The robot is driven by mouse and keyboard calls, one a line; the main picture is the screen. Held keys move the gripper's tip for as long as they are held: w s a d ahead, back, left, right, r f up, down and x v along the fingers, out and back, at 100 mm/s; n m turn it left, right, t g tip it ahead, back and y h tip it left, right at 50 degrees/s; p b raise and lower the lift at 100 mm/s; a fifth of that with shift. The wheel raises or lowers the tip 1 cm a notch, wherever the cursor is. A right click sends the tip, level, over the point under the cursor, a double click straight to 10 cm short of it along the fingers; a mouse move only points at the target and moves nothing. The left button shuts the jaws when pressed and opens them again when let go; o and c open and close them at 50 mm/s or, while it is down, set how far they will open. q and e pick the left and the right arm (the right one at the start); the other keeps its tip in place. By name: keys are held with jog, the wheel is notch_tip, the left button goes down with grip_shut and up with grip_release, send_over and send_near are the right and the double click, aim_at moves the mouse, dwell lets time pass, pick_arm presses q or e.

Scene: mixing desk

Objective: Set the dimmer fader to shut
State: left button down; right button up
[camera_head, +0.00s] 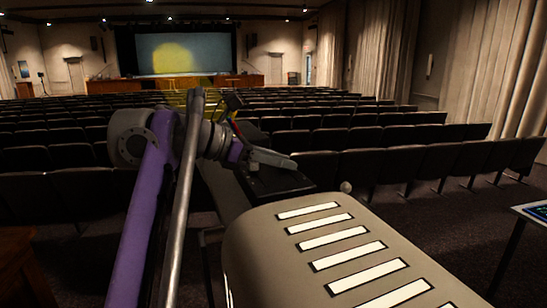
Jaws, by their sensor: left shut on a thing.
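My left gripper (272,159) reaches in from the left on its purple and grey arm. Its fingers point right, low over a dark panel (262,186) at the far end of a beige housing. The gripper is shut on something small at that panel. The dimmer fader is not clearly visible; the fingers cover the spot, so I cannot read its setting. My right gripper is not in view.
The beige housing (245,240) with several white slots fills the lower middle. A small pale knob (346,187) sits at its far right edge. A table with a screen (538,212) is at the right edge. Seat rows lead to a stage screen (184,54) with a yellow glow.

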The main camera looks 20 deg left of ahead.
aim_at(290, 182)
pick_arm(q)
jog(key=s+d, duration=0.3)
jog(key=d, duration=0.1)
jog(key=shift+s, duration=0.35)
jog(key=shift+a, duration=0.1)
jog(key=c, duration=1.1)
grip_release()
jog(key=o, duration=0.5)
jog(key=shift+s, duration=0.1)
jog(key=v, duration=1)
jog(key=shift+s+a, duration=0.2)
jog(key=shift+s, duration=0.05)
